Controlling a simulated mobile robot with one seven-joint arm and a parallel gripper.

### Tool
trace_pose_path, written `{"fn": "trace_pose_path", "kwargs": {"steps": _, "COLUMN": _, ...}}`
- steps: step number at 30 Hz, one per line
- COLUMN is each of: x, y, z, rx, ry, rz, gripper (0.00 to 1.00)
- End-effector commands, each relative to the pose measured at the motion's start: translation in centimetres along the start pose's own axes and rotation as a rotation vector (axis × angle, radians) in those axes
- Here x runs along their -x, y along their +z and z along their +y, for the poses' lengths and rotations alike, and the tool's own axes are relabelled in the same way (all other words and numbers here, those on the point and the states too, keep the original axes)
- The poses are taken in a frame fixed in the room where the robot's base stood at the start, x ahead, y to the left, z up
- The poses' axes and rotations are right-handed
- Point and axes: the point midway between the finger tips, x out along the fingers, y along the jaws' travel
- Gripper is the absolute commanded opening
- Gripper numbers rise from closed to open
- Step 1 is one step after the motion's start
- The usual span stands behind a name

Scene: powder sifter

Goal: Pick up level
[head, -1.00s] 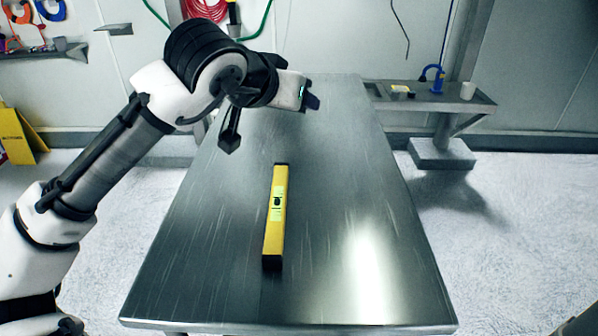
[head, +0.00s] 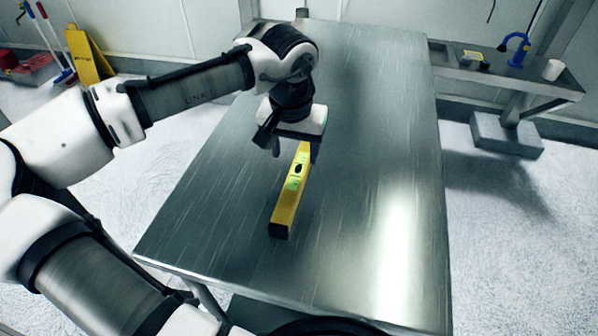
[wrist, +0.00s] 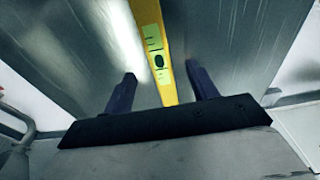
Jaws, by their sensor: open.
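The yellow level (head: 291,195) lies on the metal table, its long side running from near the table's front toward the back. It has black ends and pale green windows. My gripper (head: 294,146) is over the level's far end, pointing down, and hides part of that end. In the wrist view my gripper (wrist: 160,82) is open, with one dark finger on each side of the level (wrist: 155,50). No finger visibly touches it. I cannot tell how high the fingertips are above the tabletop.
The metal table (head: 385,130) is otherwise bare, with free room around the level. A side shelf (head: 500,75) at the back right holds a blue tool (head: 514,48), a white cup (head: 552,69) and a small yellow-black item (head: 475,58). A yellow sign (head: 88,57) stands at the left.

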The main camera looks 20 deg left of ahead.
Motion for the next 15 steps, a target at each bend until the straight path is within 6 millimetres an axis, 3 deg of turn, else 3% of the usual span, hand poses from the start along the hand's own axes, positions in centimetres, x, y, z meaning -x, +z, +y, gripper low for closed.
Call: {"fn": "trace_pose_path", "kwargs": {"steps": 15, "x": -5.0, "y": -0.3, "z": 0.2, "rx": -0.004, "ry": -0.002, "rz": 0.001, "gripper": 0.58}}
